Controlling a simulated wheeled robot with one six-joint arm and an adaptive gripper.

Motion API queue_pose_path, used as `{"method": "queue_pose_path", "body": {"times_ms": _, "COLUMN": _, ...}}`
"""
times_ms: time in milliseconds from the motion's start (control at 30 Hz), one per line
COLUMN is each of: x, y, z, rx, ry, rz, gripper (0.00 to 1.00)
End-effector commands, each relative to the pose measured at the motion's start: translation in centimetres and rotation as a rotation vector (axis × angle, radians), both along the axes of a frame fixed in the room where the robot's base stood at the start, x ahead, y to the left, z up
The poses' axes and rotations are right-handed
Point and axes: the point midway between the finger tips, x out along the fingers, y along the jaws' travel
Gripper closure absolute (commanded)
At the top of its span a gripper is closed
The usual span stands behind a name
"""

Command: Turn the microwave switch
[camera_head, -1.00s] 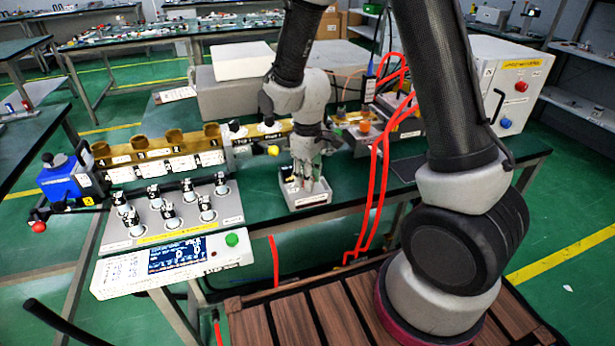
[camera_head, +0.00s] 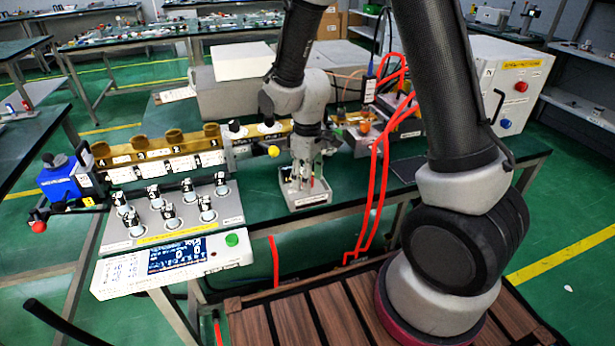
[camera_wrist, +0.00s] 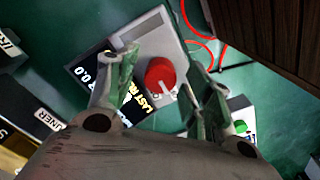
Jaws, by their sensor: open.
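A small light grey box (camera_head: 310,202) stands on the dark green bench, below my gripper (camera_head: 304,178). In the wrist view the grey box (camera_wrist: 158,34) carries a round red knob (camera_wrist: 160,76) with a white pointer, beside a dark display with yellow and white characters. My gripper (camera_wrist: 166,72) is open, with one finger on either side of the red knob. I cannot tell whether the fingers touch it. In the head view the fingers hide most of the knob.
Left of the box, a panel (camera_head: 150,235) holds several black knobs, with a display unit (camera_head: 172,265) in front. Brass-coloured parts (camera_head: 170,146) stand behind. Red cables (camera_head: 376,190) hang to the right. A grey cabinet (camera_head: 512,90) stands at the right.

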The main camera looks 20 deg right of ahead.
Motion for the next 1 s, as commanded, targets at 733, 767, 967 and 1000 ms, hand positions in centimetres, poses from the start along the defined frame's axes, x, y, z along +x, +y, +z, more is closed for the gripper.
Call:
{"method": "queue_pose_path", "body": {"times_ms": 733, "x": 0.0, "y": 0.0, "z": 11.6, "rx": 0.001, "ry": -0.002, "rz": 0.0, "gripper": 0.49}}
{"method": "queue_pose_path", "body": {"times_ms": 767, "x": 0.0, "y": 0.0, "z": 11.8, "rx": 0.001, "ry": -0.001, "rz": 0.0, "gripper": 0.49}}
{"method": "queue_pose_path", "body": {"times_ms": 967, "x": 0.0, "y": 0.0, "z": 12.0, "rx": 0.0, "ry": 0.0, "rz": 0.0, "gripper": 0.49}}
{"method": "queue_pose_path", "body": {"times_ms": 1000, "x": 0.0, "y": 0.0, "z": 12.0, "rx": 0.0, "ry": 0.0, "rz": 0.0, "gripper": 0.49}}
